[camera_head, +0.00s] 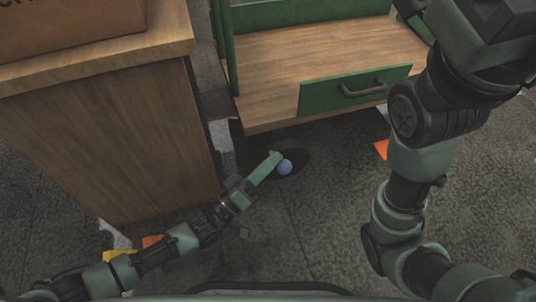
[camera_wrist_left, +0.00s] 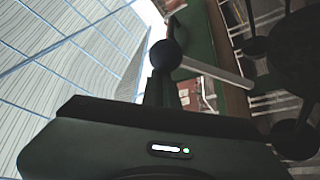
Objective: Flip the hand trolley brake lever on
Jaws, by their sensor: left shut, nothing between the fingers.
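The hand trolley (camera_head: 270,95) has a wooden deck and green frame in the upper middle of the head view. A small blue-grey ball (camera_head: 285,167), which looks like the brake lever's knob, shows below the deck's front edge. The rest of the lever is hard to make out. My left gripper (camera_head: 271,160) is shut and empty, its tip close beside the ball's left side; contact cannot be told. In the left wrist view a dark round knob (camera_wrist_left: 165,56) shows just beyond the fingers. My right arm crosses the right side; its gripper is out of view.
A wooden cabinet (camera_head: 120,140) with a cardboard box (camera_head: 65,25) on top stands close on the left. Dark floor (camera_head: 310,225) is clear in front.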

